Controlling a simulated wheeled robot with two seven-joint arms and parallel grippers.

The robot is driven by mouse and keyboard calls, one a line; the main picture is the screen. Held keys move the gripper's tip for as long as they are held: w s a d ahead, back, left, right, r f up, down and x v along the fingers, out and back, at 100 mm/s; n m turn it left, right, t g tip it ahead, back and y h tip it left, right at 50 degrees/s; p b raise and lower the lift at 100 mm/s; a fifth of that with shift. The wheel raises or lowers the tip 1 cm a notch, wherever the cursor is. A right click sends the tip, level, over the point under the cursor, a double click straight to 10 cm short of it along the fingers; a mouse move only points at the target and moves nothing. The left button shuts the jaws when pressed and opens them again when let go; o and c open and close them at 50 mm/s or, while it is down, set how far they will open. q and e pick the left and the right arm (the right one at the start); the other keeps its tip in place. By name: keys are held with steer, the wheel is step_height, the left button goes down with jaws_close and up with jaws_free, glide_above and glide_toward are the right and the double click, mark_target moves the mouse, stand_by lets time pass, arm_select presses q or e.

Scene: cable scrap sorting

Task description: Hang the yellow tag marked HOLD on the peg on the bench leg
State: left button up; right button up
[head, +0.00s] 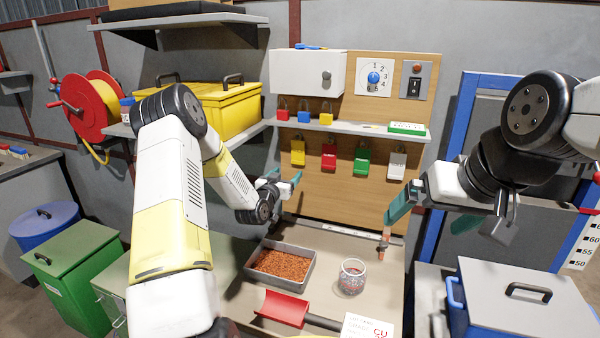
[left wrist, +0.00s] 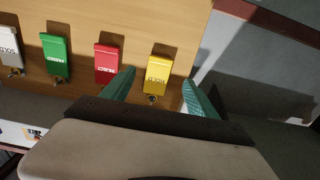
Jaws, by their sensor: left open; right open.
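The yellow tag (head: 298,153) hangs on the wooden back board, leftmost in a row of tags. In the left wrist view the yellow tag (left wrist: 157,76) reads HOLD upside down. My left gripper (head: 284,179) is open just below and in front of it. In the left wrist view the open fingers (left wrist: 156,92) lie either side of the tag's lower part in the picture; no grip on it shows. My right gripper (head: 430,222) is open and empty over the bench's right side. I cannot make out the peg or the bench leg.
Red (head: 328,157), green (head: 361,160) and white (head: 396,164) tags hang beside it. Above is a shelf (head: 340,127) with padlocks. The bench holds a tray of copper granules (head: 254,275), a glass jar (head: 352,277) and a red scoop (head: 283,308). A blue bin (head: 525,290) stands right.

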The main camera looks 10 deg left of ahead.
mark_target(298, 159)
arm_select(q)
steer(key=shift+w+d+f, duration=0.1)
steer(key=shift+w+d, duration=0.2)
steer(key=shift+w, duration=1.35)
steer(key=shift+w+d+f, duration=0.1)
steer(key=shift+w+d, duration=0.25)
steer(key=shift+w, duration=1.35)
steer(key=shift+w+d+f, duration=0.1)
steer(key=shift+w+d, duration=0.2)
steer(key=shift+w, duration=1.35)
steer(key=shift+c, duration=0.2)
steer(key=c, duration=0.9)
steer(key=shift+o, duration=0.2)
steer(key=shift+r, duration=0.3)
steer(key=shift+r, duration=0.3)
steer(key=shift+s, duration=0.1)
